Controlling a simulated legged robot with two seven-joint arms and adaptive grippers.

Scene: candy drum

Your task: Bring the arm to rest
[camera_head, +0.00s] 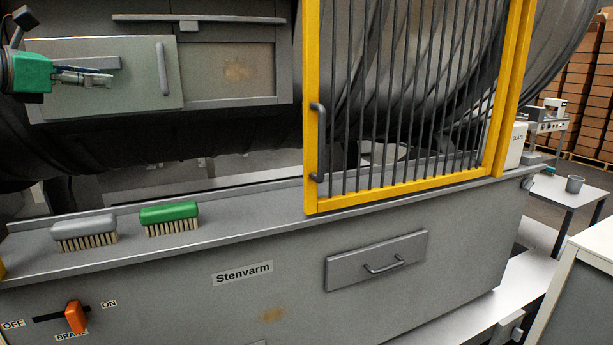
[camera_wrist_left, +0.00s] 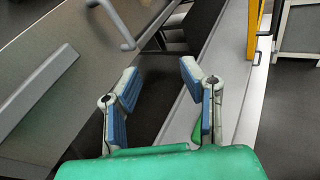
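My left gripper (camera_head: 96,78) is at the upper left of the head view, in front of the grey sliding door (camera_head: 135,88) of the machine. In the left wrist view its two blue-padded fingers (camera_wrist_left: 160,90) stand apart with nothing between them. The door's vertical handle (camera_head: 162,69) is to the right of the gripper and apart from it; it also shows at the top of the left wrist view (camera_wrist_left: 119,24). My right gripper is in neither view.
A grey brush (camera_head: 84,229) and a green brush (camera_head: 169,213) lie on the machine's ledge. A yellow barred guard (camera_head: 311,150) stands to their right. An orange lever (camera_head: 75,317) and a drawer (camera_head: 376,261) are on the front panel.

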